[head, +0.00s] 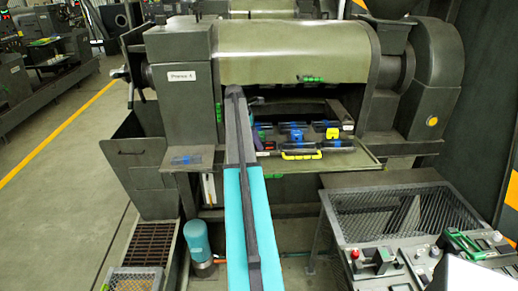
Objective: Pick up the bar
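A long teal and dark grey arm, which looks like mine, reaches from the bottom middle up to the open front of the press. Its far end is in shadow, and I cannot make out gripper fingers there. Several small dark pieces with blue, yellow and green marks lie in the opening. A yellow handle-like piece (301,155) is at the front of the shelf. A dark elongated piece with blue on it (338,144) lies to its right. I cannot tell which of these is the bar. The arm hides part of the opening's left side.
A control panel (400,258) and a mesh guard (405,213) stand at the lower right. A metal bin (140,158) is at the left.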

